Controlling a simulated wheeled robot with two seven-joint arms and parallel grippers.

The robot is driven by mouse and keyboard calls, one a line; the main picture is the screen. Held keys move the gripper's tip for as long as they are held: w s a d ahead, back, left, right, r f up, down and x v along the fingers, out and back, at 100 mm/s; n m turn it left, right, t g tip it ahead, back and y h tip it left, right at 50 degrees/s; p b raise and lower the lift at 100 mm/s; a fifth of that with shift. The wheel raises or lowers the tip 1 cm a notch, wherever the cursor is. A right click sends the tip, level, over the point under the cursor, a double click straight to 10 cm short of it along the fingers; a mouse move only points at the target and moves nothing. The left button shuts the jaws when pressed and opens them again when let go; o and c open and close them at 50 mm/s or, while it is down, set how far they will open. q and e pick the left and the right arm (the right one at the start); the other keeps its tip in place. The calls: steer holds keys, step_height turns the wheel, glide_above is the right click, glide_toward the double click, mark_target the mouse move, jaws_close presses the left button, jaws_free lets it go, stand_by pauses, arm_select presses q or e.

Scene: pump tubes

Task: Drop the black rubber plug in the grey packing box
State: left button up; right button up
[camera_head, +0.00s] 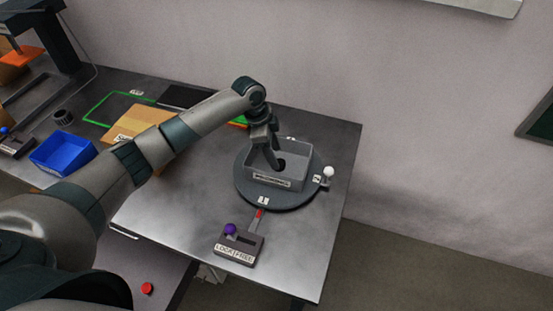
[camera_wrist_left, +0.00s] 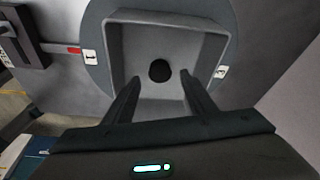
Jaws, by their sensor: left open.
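The grey packing box (camera_head: 290,180) stands on a dark round turntable (camera_head: 243,188) in the head view. It also shows in the left wrist view (camera_wrist_left: 118,50), open side toward the camera. The black rubber plug (camera_wrist_left: 160,70) is a dark round shape inside the box, seen between and beyond my fingertips; a dark bit of it (camera_head: 281,163) shows in the head view. My left gripper (camera_head: 272,163) points down into the box, and its two fingers are apart in the left wrist view (camera_wrist_left: 160,82). Nothing is between the fingers. My right gripper is not in view.
A lever block (camera_head: 236,248) with a purple knob and LOCK and FREE labels sits in front of the turntable. A white knob (camera_head: 328,171) stands at its right rim. The table's right side is clear.

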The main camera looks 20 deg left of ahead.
arm_select(q)
steer(key=b+v, duration=0.2)
steer(key=v, duration=0.6)
steer(key=shift+r, duration=0.25)
steer(key=shift+a, duration=0.15)
